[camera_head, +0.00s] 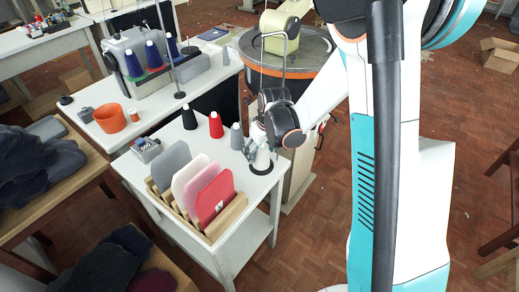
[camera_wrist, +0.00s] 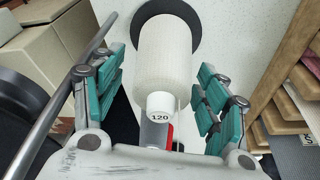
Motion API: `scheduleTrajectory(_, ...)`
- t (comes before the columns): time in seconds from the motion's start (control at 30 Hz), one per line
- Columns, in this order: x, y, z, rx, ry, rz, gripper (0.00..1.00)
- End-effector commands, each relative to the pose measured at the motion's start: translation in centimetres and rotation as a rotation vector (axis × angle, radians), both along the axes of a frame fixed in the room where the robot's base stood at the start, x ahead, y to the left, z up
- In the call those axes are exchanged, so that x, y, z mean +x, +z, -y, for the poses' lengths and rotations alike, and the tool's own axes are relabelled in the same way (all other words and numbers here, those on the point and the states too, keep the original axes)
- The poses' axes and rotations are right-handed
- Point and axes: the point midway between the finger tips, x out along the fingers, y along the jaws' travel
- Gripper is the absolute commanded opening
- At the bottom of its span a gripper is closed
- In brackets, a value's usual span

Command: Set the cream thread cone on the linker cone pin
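The cream thread cone (camera_wrist: 165,62) stands in the wrist view between my gripper's teal-padded fingers, its white tip marked 120 facing the camera. My gripper (camera_wrist: 160,95) is open, with gaps between both fingers and the cone. A dark round disc (camera_wrist: 190,20) lies around the cone's far end on the white surface. In the head view the cone (camera_head: 262,158) shows pale below my gripper (camera_head: 265,143), at the small white table's back right corner. No bare pin shows; whether one is inside the cone is hidden.
A wooden rack (camera_head: 225,219) with coloured panels is in front. A thin metal rod (camera_wrist: 75,75) passes beside my left finger. The round orange-rimmed machine (camera_head: 310,73) stands behind.

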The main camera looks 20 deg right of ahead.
Motion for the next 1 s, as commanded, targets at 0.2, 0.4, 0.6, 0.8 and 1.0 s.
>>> scheduleTrajectory(0.2, 0.0, 0.0, 0.0, 0.0, 0.0, 0.0, 0.69)
scheduleTrajectory(0.4, -0.2, 0.8, 0.1, 0.0, 0.0, 0.0, 0.69)
scheduleTrajectory(0.6, -0.9, 3.3, 0.3, 0.0, -0.001, 0.0, 0.69)
scheduleTrajectory(0.8, -1.6, 5.8, 0.5, 0.0, -0.001, 0.0, 0.69)
scheduleTrajectory(1.0, -1.9, 7.1, 0.6, 0.0, 0.0, 0.0, 0.69)
